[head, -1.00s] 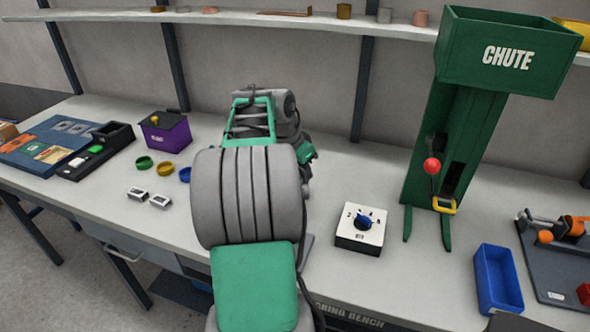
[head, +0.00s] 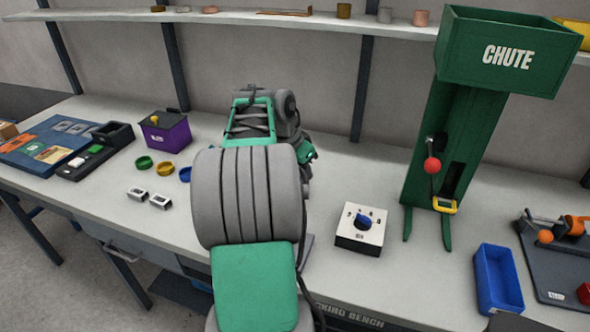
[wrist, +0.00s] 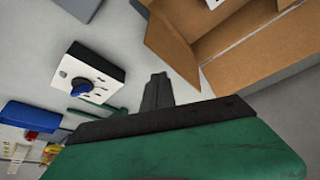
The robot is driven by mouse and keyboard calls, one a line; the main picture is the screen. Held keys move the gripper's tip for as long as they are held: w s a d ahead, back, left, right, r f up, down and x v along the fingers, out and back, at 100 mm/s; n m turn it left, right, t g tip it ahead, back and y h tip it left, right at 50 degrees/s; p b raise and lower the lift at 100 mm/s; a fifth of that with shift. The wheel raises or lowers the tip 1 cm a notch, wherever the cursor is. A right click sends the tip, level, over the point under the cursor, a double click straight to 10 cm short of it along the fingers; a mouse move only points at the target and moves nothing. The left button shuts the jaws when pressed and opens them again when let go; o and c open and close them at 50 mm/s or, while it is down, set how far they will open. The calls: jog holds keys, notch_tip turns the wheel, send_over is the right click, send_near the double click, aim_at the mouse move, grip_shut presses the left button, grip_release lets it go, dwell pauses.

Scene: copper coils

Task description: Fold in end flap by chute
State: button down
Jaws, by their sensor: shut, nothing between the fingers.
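An open brown cardboard box (wrist: 265,58) shows at the upper right of the wrist view, only in part. One flap (wrist: 169,44) stands out on its left side, the side toward the dial box, and its lower corner is close to my fingertips. My gripper (wrist: 157,90) shows its dark fingers closed together with nothing between them, just below and left of that flap. I cannot tell whether they touch it. The green chute (head: 455,130) stands at the right of the bench in the head view. My arm hides the carton and my gripper there.
A white dial box (head: 361,238) with a blue knob stands right of my arm. A blue bin (head: 498,279) is near the chute's foot. A purple box (head: 166,133) and coloured rings are at left.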

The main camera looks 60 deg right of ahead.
jog(key=shift+s+d+f+b, duration=0.15)
jog(key=shift+f+b, duration=0.2)
jog(key=shift+f, duration=0.3)
jog(key=shift+w, duration=0.95)
jog(key=shift+p, duration=0.35)
